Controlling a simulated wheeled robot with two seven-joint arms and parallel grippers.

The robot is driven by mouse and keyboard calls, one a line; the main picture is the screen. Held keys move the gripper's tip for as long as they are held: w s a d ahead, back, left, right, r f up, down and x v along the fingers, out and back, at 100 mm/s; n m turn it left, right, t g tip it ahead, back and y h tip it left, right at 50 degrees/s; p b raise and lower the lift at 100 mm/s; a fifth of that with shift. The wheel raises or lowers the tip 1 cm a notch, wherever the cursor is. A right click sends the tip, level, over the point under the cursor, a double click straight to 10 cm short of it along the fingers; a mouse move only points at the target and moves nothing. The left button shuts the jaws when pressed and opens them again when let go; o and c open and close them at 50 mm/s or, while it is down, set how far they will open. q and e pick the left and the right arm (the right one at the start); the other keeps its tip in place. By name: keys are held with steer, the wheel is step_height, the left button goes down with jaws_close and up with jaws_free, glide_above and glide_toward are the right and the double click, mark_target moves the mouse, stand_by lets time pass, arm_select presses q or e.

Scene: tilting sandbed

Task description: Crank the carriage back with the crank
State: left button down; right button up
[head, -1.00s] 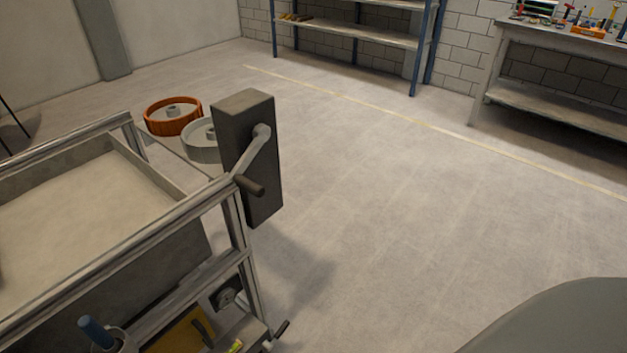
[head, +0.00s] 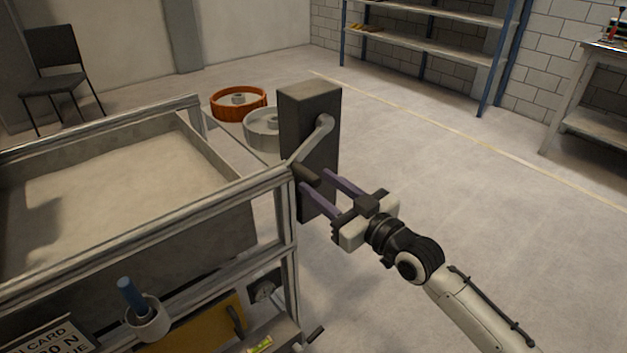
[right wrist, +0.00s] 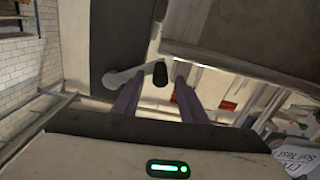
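The crank (head: 312,143) is a pale grey arm on the side of a dark upright box (head: 308,104) at the sandbed's right end. Its dark handle (head: 305,173) hangs at the arm's lower left end. My right gripper (head: 316,180) is open, its two purple fingers pointing at the handle, with the handle near their tips. In the right wrist view the handle (right wrist: 160,74) shows between and just beyond the open fingers (right wrist: 155,90); I cannot tell whether they touch it. My left gripper is not in view. No part is clearly seen as the carriage.
The sandbed's metal frame (head: 150,232) stands left of the crank. The floor to the right is clear.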

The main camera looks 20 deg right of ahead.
steer(key=shift+x, duration=1.5)
jaws_close()
